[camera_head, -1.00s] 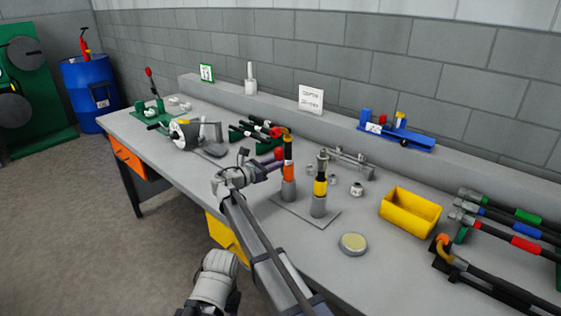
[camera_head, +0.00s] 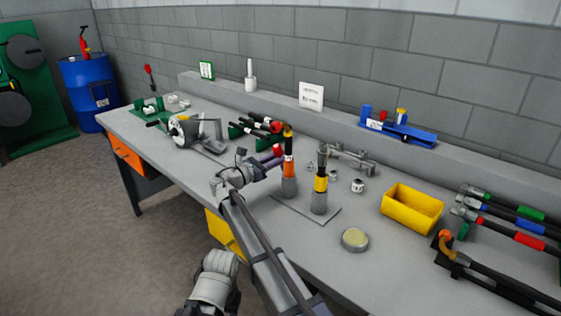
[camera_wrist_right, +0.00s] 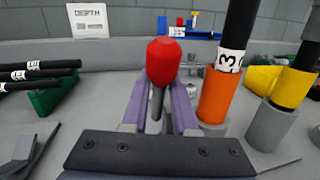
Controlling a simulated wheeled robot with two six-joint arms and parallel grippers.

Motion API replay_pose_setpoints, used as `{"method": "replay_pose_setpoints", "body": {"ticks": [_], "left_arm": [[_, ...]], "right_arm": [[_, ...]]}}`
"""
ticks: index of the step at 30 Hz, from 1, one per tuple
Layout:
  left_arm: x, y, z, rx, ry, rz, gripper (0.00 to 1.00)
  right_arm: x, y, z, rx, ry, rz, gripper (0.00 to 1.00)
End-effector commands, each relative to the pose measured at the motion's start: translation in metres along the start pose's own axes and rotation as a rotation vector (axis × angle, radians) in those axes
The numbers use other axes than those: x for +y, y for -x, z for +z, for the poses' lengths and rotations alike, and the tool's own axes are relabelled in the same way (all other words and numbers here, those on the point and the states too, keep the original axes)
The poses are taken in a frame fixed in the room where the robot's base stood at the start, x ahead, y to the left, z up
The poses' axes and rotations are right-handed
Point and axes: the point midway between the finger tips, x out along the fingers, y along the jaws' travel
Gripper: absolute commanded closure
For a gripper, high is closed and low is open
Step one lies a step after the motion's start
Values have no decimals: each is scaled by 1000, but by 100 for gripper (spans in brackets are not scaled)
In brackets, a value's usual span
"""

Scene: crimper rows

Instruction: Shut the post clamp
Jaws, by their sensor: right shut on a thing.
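A red knob on a thin grey shaft, seemingly the clamp's lever, stands upright between the purple fingers of my right gripper (camera_wrist_right: 157,112) in the right wrist view; the red knob (camera_wrist_right: 164,62) rises above the fingers. In the head view my right gripper (camera_head: 270,164) is beside the orange post (camera_head: 289,168), left of it, with the red knob (camera_head: 277,149) at its tips. The fingers are shut on the shaft. The clamp's body and the lever's base are hidden. A yellow-banded post (camera_head: 320,184) stands right of the orange one.
The posts stand on a grey plate (camera_head: 322,215). A yellow bin (camera_head: 411,210) and a round tin (camera_head: 355,239) are to the right. Dark-handled tools (camera_head: 262,124) lie behind the gripper. A green-based device (camera_head: 148,107) with a red-tipped lever stands far left.

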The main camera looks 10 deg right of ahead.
Motion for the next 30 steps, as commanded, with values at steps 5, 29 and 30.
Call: {"method": "replay_pose_setpoints", "body": {"ticks": [5,29,30], "left_arm": [[3,-32,-2,0,0,0,50],[4,-42,-2,0,0,0,50],[4,-42,-2,0,0,0,50]], "right_arm": [[-1,7,-9,-105,-18,7,100],[-2,12,-3,-174,-32,10,47],[-2,12,-3,-173,-32,10,47]]}}
